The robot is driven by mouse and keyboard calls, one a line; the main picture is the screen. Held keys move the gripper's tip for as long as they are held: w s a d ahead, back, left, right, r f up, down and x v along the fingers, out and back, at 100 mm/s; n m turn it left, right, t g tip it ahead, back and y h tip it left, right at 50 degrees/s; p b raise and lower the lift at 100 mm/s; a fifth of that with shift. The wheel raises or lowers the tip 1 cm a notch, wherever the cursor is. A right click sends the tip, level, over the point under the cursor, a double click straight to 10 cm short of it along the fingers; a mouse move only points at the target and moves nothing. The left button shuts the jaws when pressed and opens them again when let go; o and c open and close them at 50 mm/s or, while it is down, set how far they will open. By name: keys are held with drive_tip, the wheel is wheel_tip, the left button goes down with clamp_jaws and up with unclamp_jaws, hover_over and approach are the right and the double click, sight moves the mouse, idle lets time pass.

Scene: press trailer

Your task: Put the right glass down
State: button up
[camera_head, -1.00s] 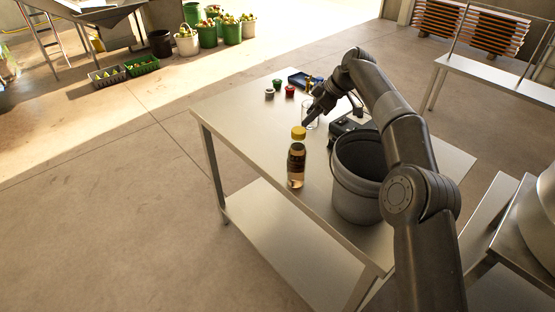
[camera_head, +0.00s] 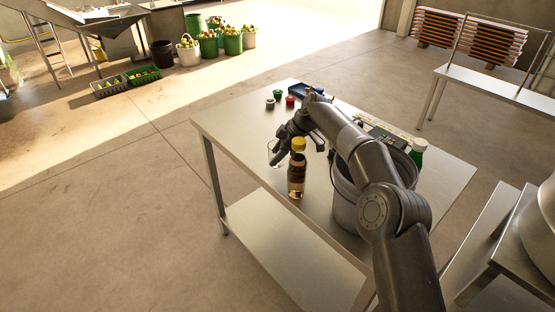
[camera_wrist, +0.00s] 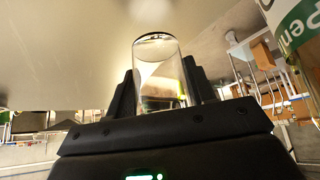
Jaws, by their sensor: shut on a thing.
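My gripper (camera_head: 283,144) is over the left part of the steel table (camera_head: 236,120), behind and left of the bottle with the yellow cap (camera_head: 297,172). In the wrist view, my gripper (camera_wrist: 160,95) is shut on a clear glass (camera_wrist: 160,70), with one finger on each side of it. The glass shows faintly in the head view (camera_head: 272,154), partly hidden by the gripper. I cannot tell whether its base touches the table.
A grey bucket (camera_head: 345,208) stands under my arm. A green-capped bottle (camera_head: 417,153) is at the right. Small jars (camera_head: 274,98) and a blue tray (camera_head: 300,90) are at the back. The table's left part is clear.

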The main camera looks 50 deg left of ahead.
drive_tip(key=shift+f, duration=1.25)
drive_tip(key=shift+f, duration=0.1)
drive_tip(key=o, duration=1.1)
drive_tip(key=shift+c, duration=0.2)
drive_tip(key=v, duration=1.2)
